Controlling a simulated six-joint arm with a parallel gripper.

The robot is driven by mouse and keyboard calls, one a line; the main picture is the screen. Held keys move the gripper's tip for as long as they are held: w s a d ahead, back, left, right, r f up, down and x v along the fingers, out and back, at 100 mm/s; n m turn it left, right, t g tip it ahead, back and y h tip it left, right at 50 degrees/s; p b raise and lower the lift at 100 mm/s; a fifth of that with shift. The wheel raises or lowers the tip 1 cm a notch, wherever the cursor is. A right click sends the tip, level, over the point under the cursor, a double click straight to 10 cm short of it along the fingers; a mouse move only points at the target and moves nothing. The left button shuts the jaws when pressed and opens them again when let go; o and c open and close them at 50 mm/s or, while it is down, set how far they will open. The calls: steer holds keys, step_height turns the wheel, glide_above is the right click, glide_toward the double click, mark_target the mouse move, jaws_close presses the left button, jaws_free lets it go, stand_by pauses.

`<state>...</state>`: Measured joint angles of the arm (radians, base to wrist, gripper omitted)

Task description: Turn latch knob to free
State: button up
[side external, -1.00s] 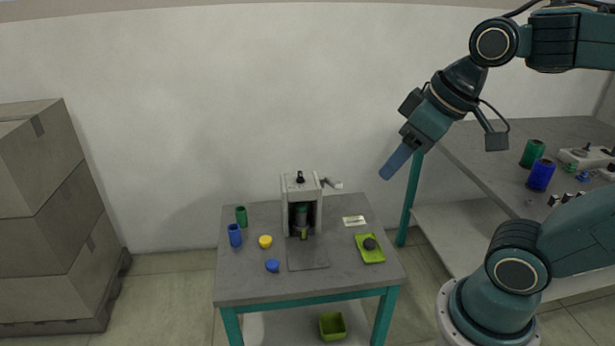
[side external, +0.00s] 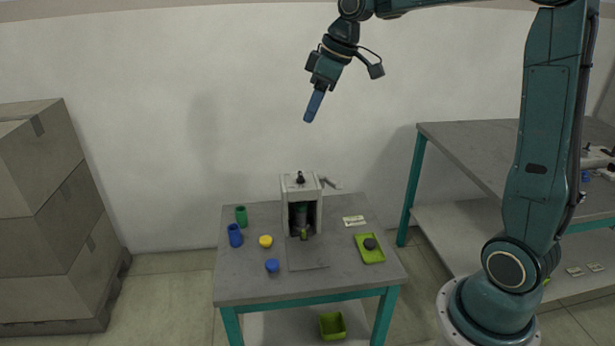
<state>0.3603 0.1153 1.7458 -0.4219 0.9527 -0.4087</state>
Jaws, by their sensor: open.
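The bobbin winder (side external: 289,190) is a pale box-shaped machine at the back of the small grey table. A small black knob (side external: 300,178) stands on its top; I cannot tell which way it is turned. A crank (side external: 331,183) sticks out at its upper right. A green and olive part (side external: 302,216) shows inside the dark front opening. My gripper (side external: 309,118), with blue fingers, is high above the machine, well apart from it and pointing down with a slight tilt. It is open and holds nothing visible.
On the table (side external: 250,285) are a green spool (side external: 241,216), a blue spool (side external: 235,235), a yellow cap (side external: 265,241), a blue cap (side external: 272,265) and a lime tray (side external: 374,256) with a dark round piece. Boxes (side external: 35,235) are stacked at left. Air above the machine is clear.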

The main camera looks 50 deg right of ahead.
steer(key=w+d+f+n, duration=0.2)
steer(key=w+d+f, duration=0.4)
steer(key=w+d, duration=0.15)
steer(key=n+y, duration=0.2)
glide_above(301, 173)
steer(key=s+d, duration=0.4)
step_height(301, 173, down, 10)
steer(key=shift+g, duration=0.4)
steer(key=x, duration=1.3)
steer(key=shift+w+f, duration=0.1)
steer(key=shift+f, duration=0.25)
steer(key=c, duration=1)
